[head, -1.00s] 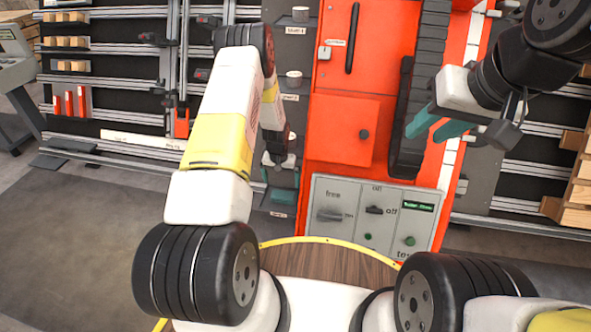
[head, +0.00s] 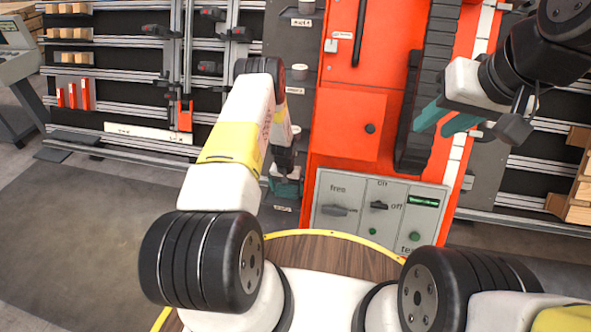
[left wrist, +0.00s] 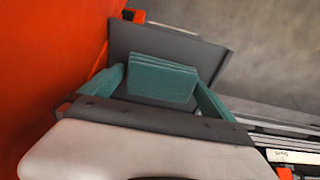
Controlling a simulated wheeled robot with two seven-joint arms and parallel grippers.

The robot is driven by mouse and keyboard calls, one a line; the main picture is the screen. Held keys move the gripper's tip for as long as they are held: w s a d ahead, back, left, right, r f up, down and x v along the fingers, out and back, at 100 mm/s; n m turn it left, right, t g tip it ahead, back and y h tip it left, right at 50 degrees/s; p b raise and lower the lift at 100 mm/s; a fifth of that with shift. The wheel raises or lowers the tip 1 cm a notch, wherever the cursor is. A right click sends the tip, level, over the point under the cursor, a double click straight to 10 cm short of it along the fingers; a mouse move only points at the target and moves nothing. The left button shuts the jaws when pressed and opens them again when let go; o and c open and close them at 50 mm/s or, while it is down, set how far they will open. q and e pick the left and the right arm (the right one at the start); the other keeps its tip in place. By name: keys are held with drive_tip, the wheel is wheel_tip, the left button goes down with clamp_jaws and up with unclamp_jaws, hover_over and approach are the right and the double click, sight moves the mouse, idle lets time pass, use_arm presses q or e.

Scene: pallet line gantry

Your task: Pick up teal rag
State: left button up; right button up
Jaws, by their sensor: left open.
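The teal rag (left wrist: 162,80) is a small folded block in the left wrist view, resting at a dark grey shelf (left wrist: 180,45). My left gripper (left wrist: 160,90) is open, with one teal finger on each side of the rag. A gap shows on the right; on the left the finger is very close, and I cannot tell whether it touches. In the head view my left gripper (head: 284,186) is low beside the red cabinet, partly behind my arm, and rag and fingers are hard to separate there. My right gripper (head: 445,120) is open and empty, raised before the cabinet's right side.
The red cabinet (head: 345,120) stands close beside my left gripper, with a grey switch panel (head: 378,210) low on its front. Racks with rails (head: 120,85) line the back left. A round wooden top with a yellow rim (head: 330,255) lies in front. Floor at left is clear.

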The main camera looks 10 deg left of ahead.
sight(287, 189)
use_arm(q)
drive_tip(key=c, duration=1.1)
drive_tip(key=shift+r, duration=0.1)
wheel_tip(287, 189, up, 10)
drive_tip(key=shift+f, duration=0.1)
drive_tip(key=o, duration=0.6)
drive_tip(key=c, duration=0.4)
